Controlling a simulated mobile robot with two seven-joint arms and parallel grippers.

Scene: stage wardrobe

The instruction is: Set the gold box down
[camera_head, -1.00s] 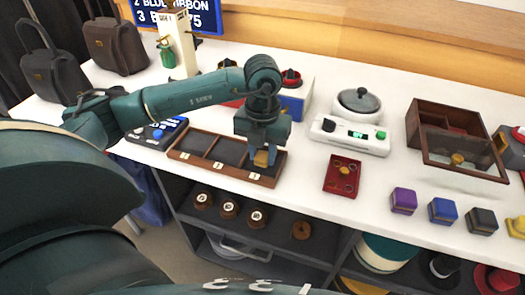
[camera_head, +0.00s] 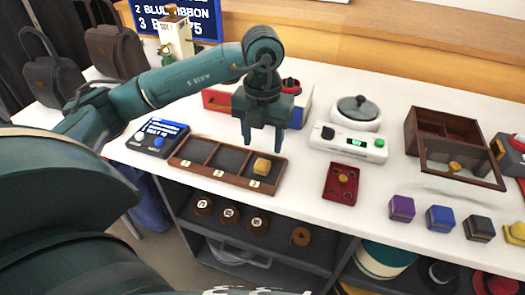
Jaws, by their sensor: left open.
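The gold box (camera_head: 262,166) is a small yellow-gold block. It sits in the right compartment of the wooden three-compartment tray (camera_head: 208,172), on its dark lining. My left gripper (camera_head: 262,145) is open above the gold box, its fingers pointing down and apart from it. Nothing shows between its fingers. My right gripper does not show.
A red tray (camera_head: 341,183) and a white scale (camera_head: 347,143) with a lidded pot stand right of the wooden tray. Purple (camera_head: 402,208), blue (camera_head: 440,217) and black (camera_head: 479,228) boxes line the front right. A wooden case (camera_head: 445,135) stands behind them. A blue-screened device (camera_head: 158,137) is at left.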

